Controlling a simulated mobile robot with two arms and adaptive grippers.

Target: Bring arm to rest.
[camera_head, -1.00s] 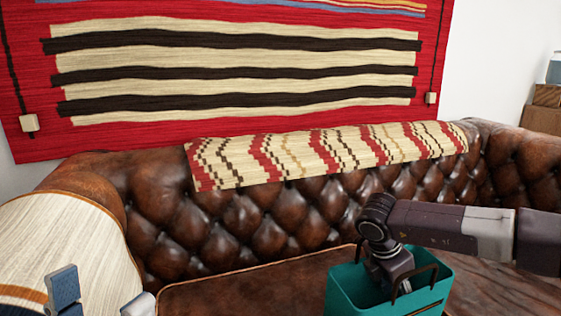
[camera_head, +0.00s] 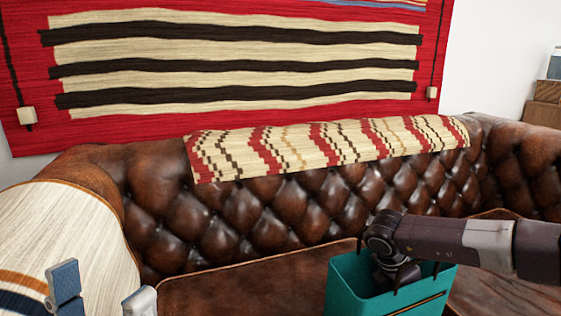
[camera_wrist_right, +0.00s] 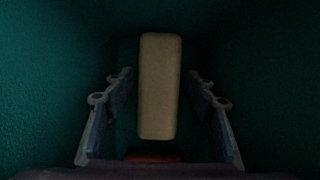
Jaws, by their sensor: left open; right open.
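My right gripper (camera_wrist_right: 160,78) reaches down inside a teal bin (camera_head: 345,290) at the lower right of the head view. The bin's wall hides its fingers there. In the right wrist view its two fingers stand apart, with a beige block (camera_wrist_right: 160,110) between them and dark gaps on both sides. The block lies within the teal walls; whether a finger touches it cannot be told. My left gripper (camera_head: 102,289) is open and empty at the lower left of the head view, only its fingertips showing.
A brown tufted leather sofa (camera_head: 230,215) fills the middle, with a patterned blanket (camera_head: 320,150) over its back. A striped cloth (camera_head: 75,230) covers the left armrest. A red striped rug (camera_head: 240,125) hangs behind. A small red patch (camera_wrist_right: 153,158) shows below the block.

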